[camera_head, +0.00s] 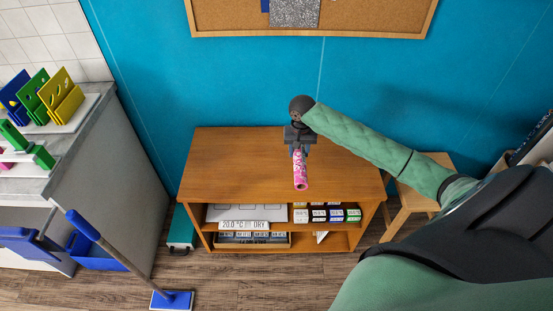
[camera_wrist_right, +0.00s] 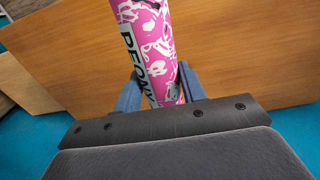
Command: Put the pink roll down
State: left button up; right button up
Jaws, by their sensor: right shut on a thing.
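The pink roll (camera_head: 300,170) has a white pattern and is held by my right gripper (camera_head: 299,150) over the wooden cabinet top (camera_head: 232,160). In the right wrist view the pink roll (camera_wrist_right: 152,45) shows dark lettering on a white band, and the gripper fingers (camera_wrist_right: 158,95) close on its two sides. The roll points away from the gripper, toward the cabinet's front edge in the head view. I cannot tell whether it touches the wood. My left gripper is not in view.
The rest of the cabinet top is bare. Small boxes (camera_head: 327,215) sit on the shelf below. A wooden stool (camera_head: 408,205) stands to the right. A blue mop (camera_head: 110,250) leans at the left by a grey counter (camera_head: 85,140). A corkboard (camera_head: 350,15) hangs behind.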

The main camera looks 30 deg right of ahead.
jog(key=p, duration=0.2)
send_over(274, 164)
notch_tip(274, 164, down, 6)
jog(key=shift+s+f, duration=0.1)
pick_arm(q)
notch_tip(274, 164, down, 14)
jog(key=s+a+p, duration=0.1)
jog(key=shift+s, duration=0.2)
pick_arm(e)
jog(key=shift+f, duration=2)
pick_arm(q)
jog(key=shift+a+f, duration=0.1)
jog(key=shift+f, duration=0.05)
pick_arm(e)
jog(key=o, duration=1.1)
jog(key=shift+f, duration=0.15)
jog(key=shift+c, duration=0.2)
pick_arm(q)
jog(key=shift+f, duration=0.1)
pick_arm(e)
jog(key=shift+o, duration=0.4)
